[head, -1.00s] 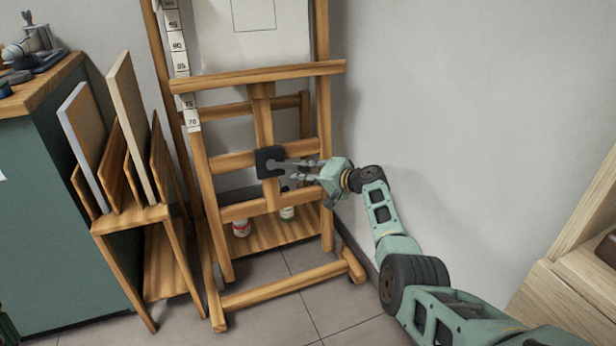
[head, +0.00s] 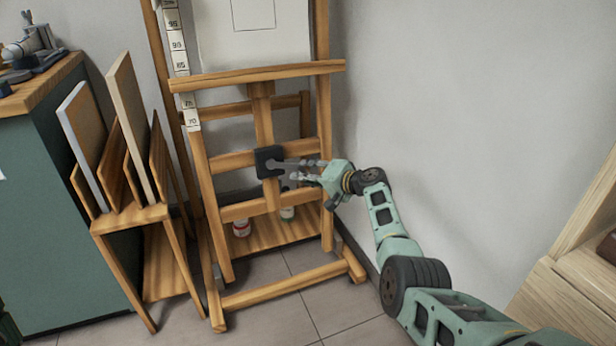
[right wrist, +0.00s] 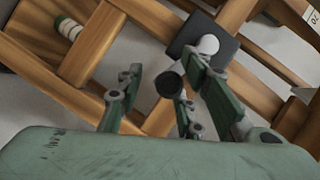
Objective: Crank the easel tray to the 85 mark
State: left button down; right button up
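The wooden easel (head: 223,247) stands against the wall. Its tray (head: 258,75) is a level wooden ledge that crosses the white number scale (head: 180,60) above the 75 label and below what looks like 85, hiding the strip between. A dark crank block (head: 268,161) with a grey crank arm is on the easel's middle. My right gripper (head: 308,170) is at the crank, to its right. In the right wrist view, the round dark crank knob (right wrist: 170,84) lies between its spread fingers, with a gap visible on the left side. My left gripper is out of view.
A wooden rack with upright panels (head: 130,125) stands left of the easel, beside a green cabinet (head: 45,210). Small jars (head: 241,228) sit on the easel's lower shelf. Pale wooden furniture (head: 570,285) is at the right. Bare wall lies right of the easel.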

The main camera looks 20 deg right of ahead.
jog(key=shift+r, duration=0.1)
jog(key=v, duration=1.2)
